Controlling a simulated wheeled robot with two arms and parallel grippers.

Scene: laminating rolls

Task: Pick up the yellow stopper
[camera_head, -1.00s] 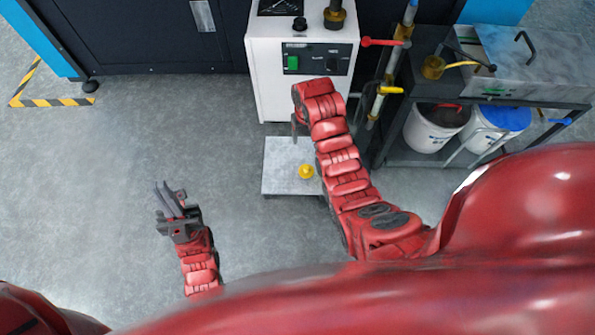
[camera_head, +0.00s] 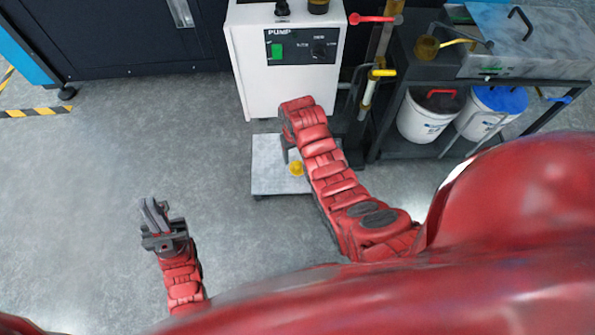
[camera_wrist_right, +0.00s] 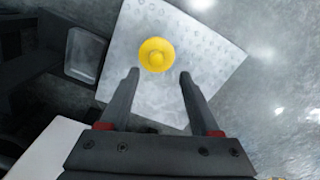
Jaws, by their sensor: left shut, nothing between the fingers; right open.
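The yellow stopper (camera_head: 296,169) rests on a light grey metal plate (camera_head: 268,176) low in front of the white pump box. In the right wrist view the round yellow stopper (camera_wrist_right: 156,55) lies on the plate (camera_wrist_right: 212,75), just beyond the fingertips and between their lines. My right gripper (camera_wrist_right: 158,75) is open and empty, with its fingers on either side of the view toward the stopper. In the head view my right gripper (camera_head: 288,155) is partly hidden under its arm, close to the stopper. My left gripper (camera_head: 152,212) is shut and empty, away to the left over the floor.
The white pump box (camera_head: 285,70) stands behind the plate. To the right, a dark rack holds a white bucket (camera_head: 424,120) and a blue-lidded bucket (camera_head: 497,105). Upright pipes with a red valve handle (camera_head: 372,18) stand between. The grey floor at left is clear.

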